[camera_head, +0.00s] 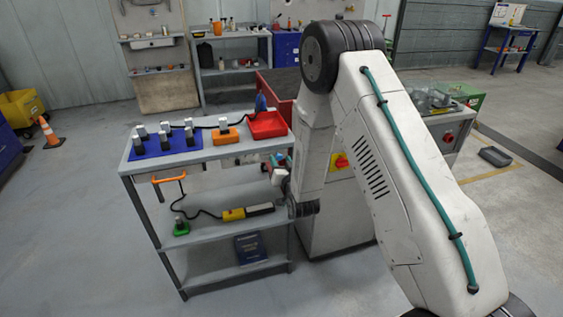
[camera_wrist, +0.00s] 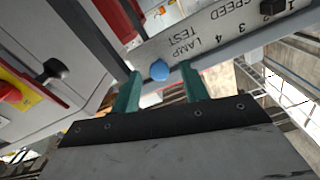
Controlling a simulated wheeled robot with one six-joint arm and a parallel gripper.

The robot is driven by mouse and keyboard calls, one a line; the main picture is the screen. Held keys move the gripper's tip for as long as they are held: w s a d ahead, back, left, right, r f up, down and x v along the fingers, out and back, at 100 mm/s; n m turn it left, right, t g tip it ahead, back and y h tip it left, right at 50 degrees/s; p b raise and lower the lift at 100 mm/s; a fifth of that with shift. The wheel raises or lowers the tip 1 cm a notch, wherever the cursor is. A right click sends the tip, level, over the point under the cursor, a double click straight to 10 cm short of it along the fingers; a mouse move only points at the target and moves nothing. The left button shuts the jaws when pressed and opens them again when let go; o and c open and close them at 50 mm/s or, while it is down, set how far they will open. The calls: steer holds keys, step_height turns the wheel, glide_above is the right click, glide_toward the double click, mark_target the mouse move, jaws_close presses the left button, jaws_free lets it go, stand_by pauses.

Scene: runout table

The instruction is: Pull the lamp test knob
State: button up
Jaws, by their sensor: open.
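The lamp test knob (camera_wrist: 159,70) is a small round blue knob in the wrist view. It sits on a pale panel strip (camera_wrist: 205,30) beside the printed words LAMP TEST. My gripper (camera_wrist: 160,73) is open, with one green finger to the left of the knob and one to the right. The knob shows in the gap between the fingertips, with space visible on both sides. I cannot tell how deep the fingers reach past it. In the head view my arm hides the knob and most of the gripper.
In the head view a grey shelf table (camera_head: 200,154) holds a blue mat (camera_head: 152,147), an orange block (camera_head: 226,138) and a red tray (camera_head: 267,124).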

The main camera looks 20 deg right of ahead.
steer(key=shift+w, duration=0.2)
jaws_close()
steer(key=shift+s, duration=0.85)
jaws_free()
